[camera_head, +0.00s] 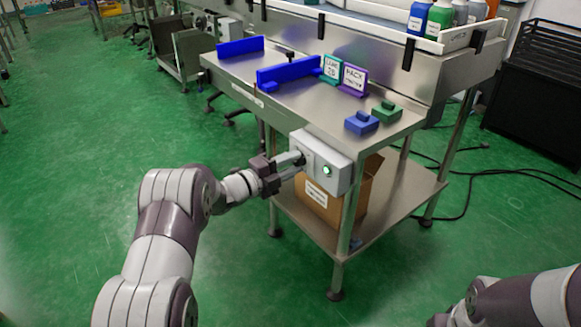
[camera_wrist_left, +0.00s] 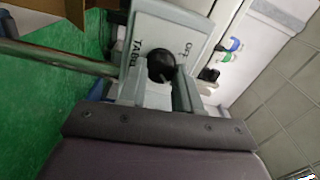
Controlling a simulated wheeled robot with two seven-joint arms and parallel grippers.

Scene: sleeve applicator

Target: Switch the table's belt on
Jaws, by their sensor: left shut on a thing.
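The grey control box (camera_head: 335,178) is fixed at the front corner of the steel table (camera_head: 300,105). A green light (camera_head: 326,170) glows on its face. My left gripper (camera_head: 300,163) reaches the box's left part. In the left wrist view, a black rotary knob (camera_wrist_left: 160,66) sits on the box panel (camera_wrist_left: 165,30), with "OFF" and part of a "TABL…" label beside it. The left fingers (camera_wrist_left: 158,90) are shut on the knob. The exact pointer direction is unclear. My right arm shows at lower right; its gripper (camera_head: 440,320) is mostly cut off.
Blue guide rails (camera_head: 288,72), small signs (camera_head: 352,80), a blue block (camera_head: 361,123) and a green block (camera_head: 386,112) are on the table. A cardboard box (camera_head: 365,185) stands on the lower shelf. Cables (camera_head: 480,180) lie on the floor at right. Green floor is open at left.

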